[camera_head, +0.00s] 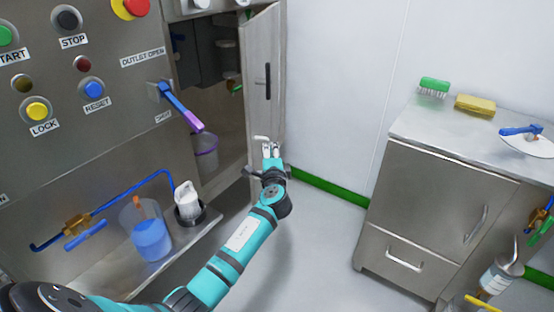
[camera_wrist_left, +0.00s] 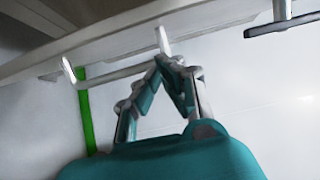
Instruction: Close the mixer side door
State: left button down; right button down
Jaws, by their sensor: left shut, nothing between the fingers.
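The mixer side door (camera_head: 259,105) is a grey metal panel standing open at the right of the mixer, with a dark vertical handle (camera_head: 267,81) on its face. In the left wrist view the door (camera_wrist_left: 112,36) crosses the top, and its dark handle (camera_wrist_left: 285,24) shows at upper right. My left gripper (camera_head: 270,148) is shut and empty at the lower part of the door. In the wrist view its fingertips (camera_wrist_left: 170,63) are close to the door's edge; I cannot tell whether they touch it. My right gripper is not in view.
The mixer opening (camera_head: 215,110) shows a bucket (camera_head: 204,154) inside. A shelf below the panel holds a beaker of blue liquid (camera_head: 152,238) and a white container (camera_head: 187,200). A steel cabinet (camera_head: 420,192) stands at right. The floor between (camera_head: 325,235) is clear.

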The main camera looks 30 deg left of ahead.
pick_arm(q)
jog(key=shift+s+a+r, duration=0.1)
jog(key=shift+s+a, duration=0.15)
jog(key=shift+a, duration=0.3)
jog(key=shift+s+a, duration=0.25)
jog(key=shift+a, duration=0.25)
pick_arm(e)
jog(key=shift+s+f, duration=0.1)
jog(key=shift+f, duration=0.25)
